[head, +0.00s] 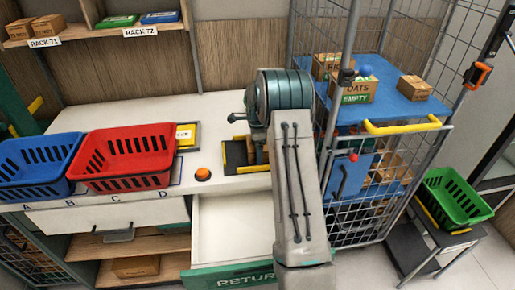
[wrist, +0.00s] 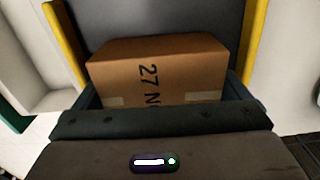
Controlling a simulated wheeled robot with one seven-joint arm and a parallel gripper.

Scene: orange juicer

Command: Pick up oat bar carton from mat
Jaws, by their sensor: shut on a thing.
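A brown cardboard carton (wrist: 155,70) with "27 N" printed on it fills the middle of the wrist view. My gripper (wrist: 162,88) is shut on it, with a dark finger at each side. The rest of the print is cut off by the gripper, so I cannot read a product name. The dark mat (wrist: 160,18) with yellow edges lies behind the carton. I cannot tell if the carton touches it. In the head view the mat (head: 233,157) shows on the counter, partly hidden by my arm, which also hides the carton.
An open drawer (head: 232,235) juts out in front. A wire cage cart (head: 350,225) with cartons stands close on the right, beside a green basket (head: 455,197).

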